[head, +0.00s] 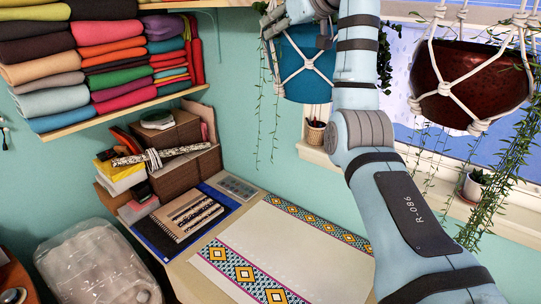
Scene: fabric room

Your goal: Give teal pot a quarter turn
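The teal pot (303,78) hangs in a white rope net at the upper middle, in front of the wall and window corner. Its top edge is cut off or hidden by my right arm, which rises from the lower right. My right gripper (324,34) is at the pot's upper right side, with a dark finger part against or just in front of it. I cannot tell whether it touches the pot, or whether its fingers are open or shut. My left gripper is not in view.
A dark red pot (468,85) hangs in a rope net at the right. Fabric shelves (100,118) and stacked boxes (184,140) are at the left.

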